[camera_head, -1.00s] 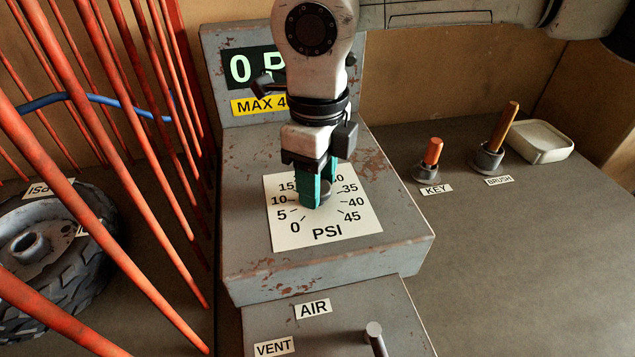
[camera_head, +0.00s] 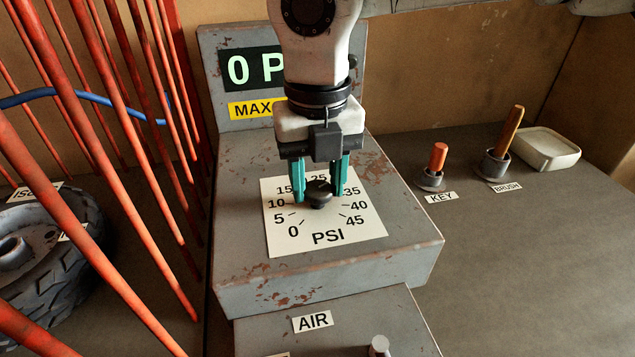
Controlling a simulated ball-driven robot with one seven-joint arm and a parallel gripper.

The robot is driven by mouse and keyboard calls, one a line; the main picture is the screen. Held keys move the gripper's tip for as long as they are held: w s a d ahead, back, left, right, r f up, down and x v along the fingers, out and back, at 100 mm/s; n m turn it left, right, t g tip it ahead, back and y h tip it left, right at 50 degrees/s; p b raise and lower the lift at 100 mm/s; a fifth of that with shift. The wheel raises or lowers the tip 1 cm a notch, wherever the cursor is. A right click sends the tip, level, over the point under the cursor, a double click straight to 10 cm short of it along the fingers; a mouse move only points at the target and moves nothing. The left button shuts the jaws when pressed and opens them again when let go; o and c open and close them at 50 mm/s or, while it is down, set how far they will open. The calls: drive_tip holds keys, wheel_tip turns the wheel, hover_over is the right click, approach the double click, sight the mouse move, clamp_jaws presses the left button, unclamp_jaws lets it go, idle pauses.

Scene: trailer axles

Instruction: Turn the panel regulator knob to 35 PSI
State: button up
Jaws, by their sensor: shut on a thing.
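The black regulator knob (camera_head: 320,197) stands at the middle of a white dial plate (camera_head: 290,240) marked from 0 to 45 PSI. My gripper (camera_head: 319,190) points down over the dial with its two teal fingers shut on the knob, one on its left and one on its right. I cannot tell which mark the knob points at. The 15, 25 and 35 marks show around the fingers; the 20 and 30 marks are hidden. The display (camera_head: 240,69) behind reads 0 and a P, its rest hidden by my arm.
A yellow MAX label (camera_head: 250,110) is partly covered. Orange bars (camera_head: 100,160) stand close on the left, with a tire (camera_head: 60,250) behind them. A key (camera_head: 437,160), a brush (camera_head: 507,135) and a pale tray (camera_head: 545,150) are at right. A metal peg (camera_head: 379,345) is in front.

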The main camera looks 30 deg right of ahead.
sight(317, 188)
drive_tip(key=shift+m, duration=0.7)
drive_tip(key=o, duration=1.1)
drive_tip(key=shift+c, duration=0.2)
wheel_tip(317, 188, up, 11)
drive_tip(key=p, duration=0.2)
drive_tip(key=shift+f, duration=0.1)
